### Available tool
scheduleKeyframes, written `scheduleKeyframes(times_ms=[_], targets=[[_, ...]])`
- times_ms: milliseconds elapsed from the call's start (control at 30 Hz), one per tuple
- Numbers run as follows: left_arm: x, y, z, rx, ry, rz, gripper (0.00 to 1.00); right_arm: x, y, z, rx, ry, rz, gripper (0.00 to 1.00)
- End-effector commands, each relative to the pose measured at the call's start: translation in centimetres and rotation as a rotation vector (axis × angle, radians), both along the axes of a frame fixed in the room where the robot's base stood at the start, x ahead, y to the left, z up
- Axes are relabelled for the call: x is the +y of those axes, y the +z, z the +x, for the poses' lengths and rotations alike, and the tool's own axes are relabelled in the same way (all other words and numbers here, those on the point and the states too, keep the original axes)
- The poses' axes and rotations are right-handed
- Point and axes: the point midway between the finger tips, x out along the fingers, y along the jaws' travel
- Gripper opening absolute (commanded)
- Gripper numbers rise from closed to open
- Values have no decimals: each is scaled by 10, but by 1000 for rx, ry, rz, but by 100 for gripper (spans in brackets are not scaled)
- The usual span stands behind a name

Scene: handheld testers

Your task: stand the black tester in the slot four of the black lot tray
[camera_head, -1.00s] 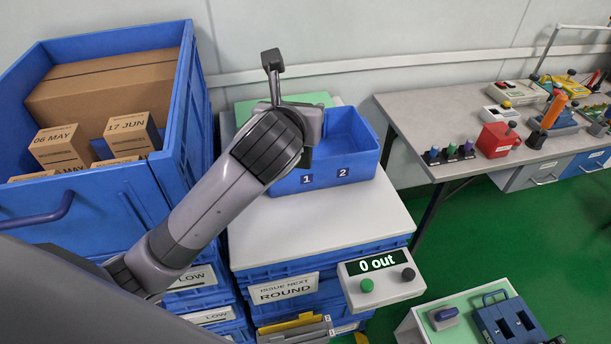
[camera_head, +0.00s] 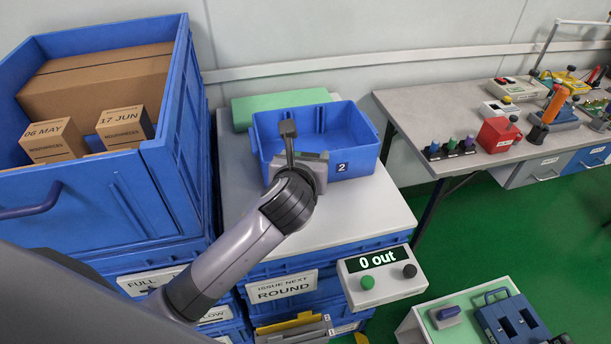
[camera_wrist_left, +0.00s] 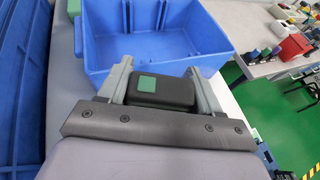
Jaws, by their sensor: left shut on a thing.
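The black tester (camera_wrist_left: 162,92), with a green square on its face, sits between the two fingers of my left gripper (camera_wrist_left: 160,88) in the left wrist view. The gripper is shut on it. The blue bin lies beyond the tester in the left wrist view (camera_wrist_left: 145,50). I cannot pick out the black lot tray or its slot four for certain. My right gripper is not in view.
The bin stands on a white top (camera_head: 385,215) with free room at its right. A tall blue crate (camera_head: 100,200) holding cartons is at the left. A grey bench (camera_head: 425,110) with devices is at the right. A counter box (camera_head: 382,275) reads "0 out".

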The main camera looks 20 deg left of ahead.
Motion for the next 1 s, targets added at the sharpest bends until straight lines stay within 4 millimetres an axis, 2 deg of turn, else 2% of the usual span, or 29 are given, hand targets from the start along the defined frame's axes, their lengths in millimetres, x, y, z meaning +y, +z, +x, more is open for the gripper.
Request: scheduleKeyframes(times_ms=[200, 300, 700, 733, 800, 1000], targets=[[0, -34, -1, 4, 1, 0, 29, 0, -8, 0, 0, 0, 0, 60], [0, -42, -1, 3, 0, 0, 29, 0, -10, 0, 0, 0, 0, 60], [0, -45, 0, 1, -1, 2, 29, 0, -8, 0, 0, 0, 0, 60], [0, -46, 0, 1, -1, 0, 70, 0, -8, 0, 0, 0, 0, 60], [0, -46, 0, 2, -1, 0, 89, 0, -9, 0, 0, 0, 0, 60], [0, -46, 0, 2, 0, 1, 89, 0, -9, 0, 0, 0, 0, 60]])
